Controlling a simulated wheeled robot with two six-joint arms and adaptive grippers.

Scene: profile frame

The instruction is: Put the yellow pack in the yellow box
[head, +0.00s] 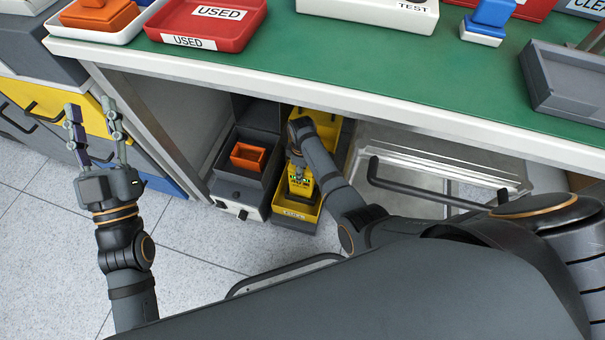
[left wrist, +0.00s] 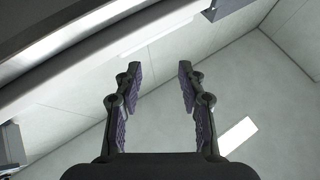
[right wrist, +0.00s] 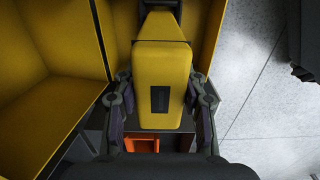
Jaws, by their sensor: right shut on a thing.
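The yellow pack (right wrist: 160,60) is gripped between both fingers of my right gripper (right wrist: 160,80), and its far end points away from the wrist. In the head view the pack (head: 301,185) shows just below my right wrist, over the yellow box (head: 295,213) under the bench. Yellow walls of the box (right wrist: 52,35) show beside the pack in the right wrist view. I cannot tell whether the pack touches the box bottom. My right arm hides part of the box and most of the gripper in the head view. My left gripper (head: 93,125) is open and empty, out left of the bench.
A dark grey bin (head: 236,185) with a small orange box (head: 248,156) stands left of the yellow box. Yellow drawers (head: 45,100) stand at left.

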